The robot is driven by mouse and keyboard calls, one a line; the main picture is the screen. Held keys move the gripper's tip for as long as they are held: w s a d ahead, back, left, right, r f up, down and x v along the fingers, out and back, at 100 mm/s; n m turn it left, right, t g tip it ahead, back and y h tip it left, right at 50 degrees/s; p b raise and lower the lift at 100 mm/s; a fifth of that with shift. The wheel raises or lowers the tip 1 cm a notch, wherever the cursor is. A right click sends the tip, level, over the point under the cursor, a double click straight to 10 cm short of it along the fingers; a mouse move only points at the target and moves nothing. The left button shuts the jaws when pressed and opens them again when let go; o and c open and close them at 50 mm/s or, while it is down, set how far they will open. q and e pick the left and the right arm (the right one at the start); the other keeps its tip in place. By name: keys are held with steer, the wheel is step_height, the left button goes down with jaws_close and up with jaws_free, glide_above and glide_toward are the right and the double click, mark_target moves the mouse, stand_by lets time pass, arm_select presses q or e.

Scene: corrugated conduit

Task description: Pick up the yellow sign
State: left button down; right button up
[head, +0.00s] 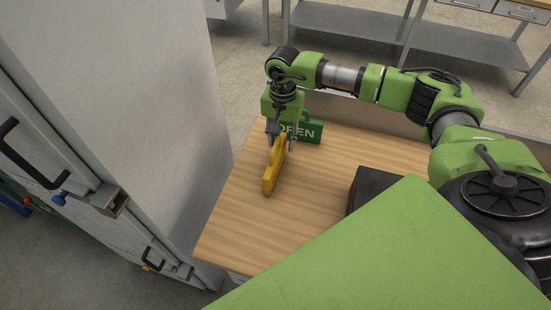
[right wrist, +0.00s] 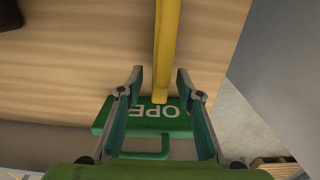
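The yellow sign (head: 271,172) stands on edge on the wooden table, seen as a narrow upright slab in the head view. It also shows in the right wrist view (right wrist: 167,38), running down from the top edge to between my fingertips. My right gripper (head: 277,138) points down at the sign's far end. In the right wrist view the fingers (right wrist: 160,72) are apart, one on each side of the sign, with visible gaps. Whether the fingertips reach below its top edge I cannot tell. My left gripper is not in view.
A green OPEN sign (head: 311,131) stands just behind the yellow sign, close to my right fingers. The wooden table (head: 235,225) is bare in front and to the left. A dark box (head: 372,187) lies at right. A tall grey cabinet (head: 140,90) flanks the table's left side.

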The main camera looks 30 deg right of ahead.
mark_target(280, 150)
jaws_close()
steer(key=shift+r, duration=0.1)
steer(key=shift+w+r+b, duration=0.1)
steer(key=shift+r+b, duration=0.45)
steer(key=shift+b, duration=0.1)
steer(key=s+a+r+b, duration=0.1)
steer(key=r, duration=0.1)
steer(key=s+r+b, duration=0.1)
steer(key=r, duration=0.1)
steer(key=s+a+r+b, duration=0.1)
steer(key=r, duration=0.1)
steer(key=shift+s+a+r, duration=0.25)
steer(key=shift+a+r, duration=0.05)
steer(key=shift+r, duration=0.05)
steer(key=s+a+r+b, duration=0.3)
steer(key=s+a+r, duration=0.2)
steer(key=s, duration=0.3)
steer(key=shift+a, duration=0.35)
